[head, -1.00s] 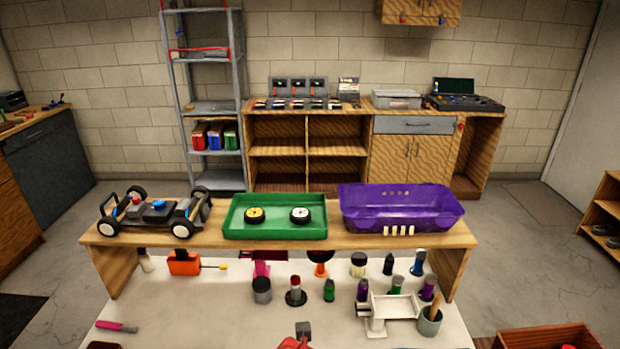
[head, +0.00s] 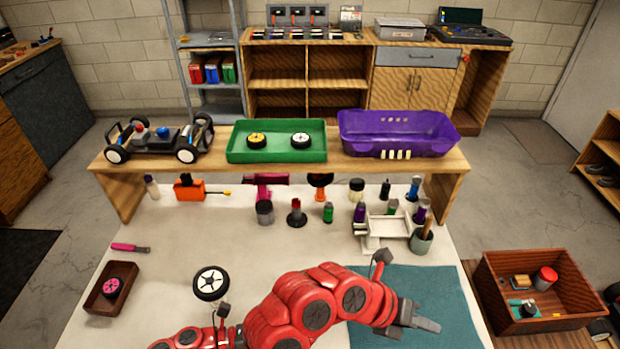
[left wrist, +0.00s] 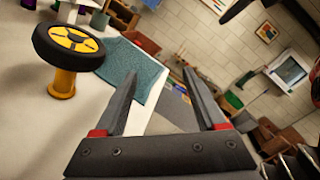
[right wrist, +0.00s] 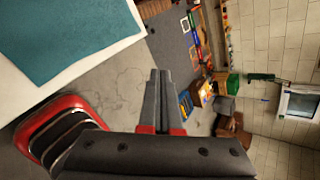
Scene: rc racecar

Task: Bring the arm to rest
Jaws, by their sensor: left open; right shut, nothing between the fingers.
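My left gripper (left wrist: 159,74) is open and empty in the left wrist view. A black wheel with a yellow hub (left wrist: 68,44) sits on a yellow stand left of it, apart from the fingers.
The teal mat (head: 440,290) lies on the white table. A white-hubbed wheel (head: 210,283) and a small wooden tray (head: 98,300) are at left. A raised shelf holds the car (head: 155,141), green tray (head: 238,155) and purple bin (head: 400,130). A wooden crate (head: 590,305) stands right.

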